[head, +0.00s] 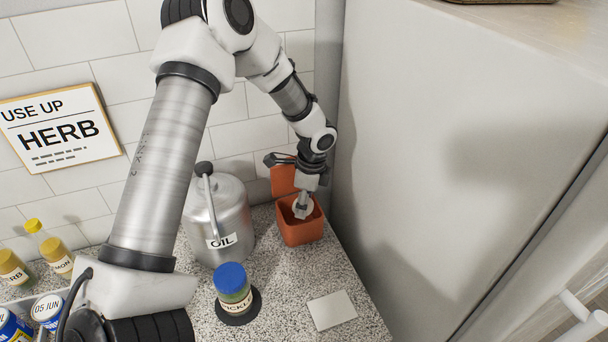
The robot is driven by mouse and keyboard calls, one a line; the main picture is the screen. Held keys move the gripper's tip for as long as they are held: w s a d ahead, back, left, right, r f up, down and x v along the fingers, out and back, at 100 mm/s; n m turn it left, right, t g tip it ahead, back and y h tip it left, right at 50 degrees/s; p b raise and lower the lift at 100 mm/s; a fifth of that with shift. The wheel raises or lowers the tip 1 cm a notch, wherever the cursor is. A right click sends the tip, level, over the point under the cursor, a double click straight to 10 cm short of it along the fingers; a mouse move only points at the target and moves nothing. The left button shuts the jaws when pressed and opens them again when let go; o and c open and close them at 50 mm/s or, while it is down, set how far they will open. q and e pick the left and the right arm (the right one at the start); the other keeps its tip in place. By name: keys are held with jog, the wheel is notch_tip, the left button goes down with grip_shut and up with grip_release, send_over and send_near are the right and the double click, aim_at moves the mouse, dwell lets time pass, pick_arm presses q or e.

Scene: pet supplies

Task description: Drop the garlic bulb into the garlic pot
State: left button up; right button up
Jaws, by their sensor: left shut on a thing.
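The garlic pot (301,233) is a square orange-brown pot on the speckled counter, in the corner beside the tall pale cabinet side. An orange panel, which looks like its lid, stands up behind it (283,179). My left gripper (302,204) points down into the pot's opening and is shut on the garlic bulb (302,210), a small whitish thing mostly hidden by the fingers. The bulb appears at or just inside the rim; I cannot tell whether it touches the pot. My right gripper is not in view.
A metal oil can (217,215) stands left of the pot. A blue-lidded jar (233,285) on a dark round mat and a pale square tile (332,310) are in front. Several bottles and cans stand at left. The tall pale side (430,130) bounds the right.

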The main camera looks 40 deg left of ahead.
aim_at(310, 203)
pick_arm(q)
jog(key=shift+s+f, duration=0.1)
jog(key=shift+f, duration=0.15)
jog(key=shift+f, duration=0.3)
jog(key=o, duration=1.2)
jog(key=shift+c, duration=0.2)
jog(key=shift+r, duration=0.15)
jog(key=shift+r, duration=0.3)
notch_tip(310, 203, up, 12)
jog(key=w+d+b, duration=0.1)
jog(key=b, duration=0.2)
jog(key=shift+r, duration=0.15)
